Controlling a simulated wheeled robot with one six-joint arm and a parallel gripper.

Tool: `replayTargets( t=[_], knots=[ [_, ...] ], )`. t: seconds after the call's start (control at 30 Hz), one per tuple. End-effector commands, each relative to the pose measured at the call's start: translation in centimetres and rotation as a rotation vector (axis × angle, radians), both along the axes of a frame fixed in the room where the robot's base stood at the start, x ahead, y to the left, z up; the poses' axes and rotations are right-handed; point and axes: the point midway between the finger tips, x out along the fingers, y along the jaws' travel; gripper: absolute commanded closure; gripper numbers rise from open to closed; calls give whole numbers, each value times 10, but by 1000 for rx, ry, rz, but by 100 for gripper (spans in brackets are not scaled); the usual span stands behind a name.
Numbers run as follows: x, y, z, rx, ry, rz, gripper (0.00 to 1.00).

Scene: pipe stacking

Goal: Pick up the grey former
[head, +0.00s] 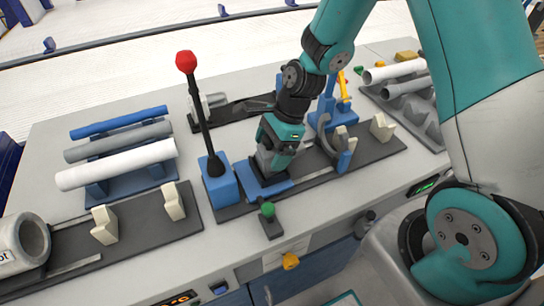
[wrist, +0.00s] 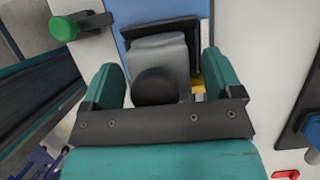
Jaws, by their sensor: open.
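The grey former (wrist: 158,52) shows in the wrist view as a pale grey block above a dark tray on a blue plate. My gripper (wrist: 159,68) is open, with one teal finger on each side of the block; I cannot tell whether either finger touches it. A black rounded shape covers the block's near part in that view. In the head view my gripper (head: 266,166) points down low over the blue plate (head: 264,192) of the middle station, and hides most of the former.
A lever with a red knob (head: 186,62) stands just left of my gripper. A green-knobbed lever (head: 267,210) is in front. A blue rack (head: 125,185) at left holds pipes. Cream V-blocks (head: 382,127) and a blue clamp stand at right. Another pipe rack (head: 425,115) is at far right.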

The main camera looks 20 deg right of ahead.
Motion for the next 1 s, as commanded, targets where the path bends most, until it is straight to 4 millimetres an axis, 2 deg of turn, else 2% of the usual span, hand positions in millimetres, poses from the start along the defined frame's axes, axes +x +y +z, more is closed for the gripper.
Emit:
replayTargets(
  t=[0.17, 0.4, 0.5, 0.77, 1.0],
  knots=[
    [0, 0, 0, 0, -1, 1, 15],
    [0, 0, 0, 0, -1, 1, 68],
    [1, 0, 1, 1, -2, 0, 86],
    [1, 0, 3, 1, -3, 0, 86],
    [2, 0, 25, 1, -8, 0, 86]
  ],
)
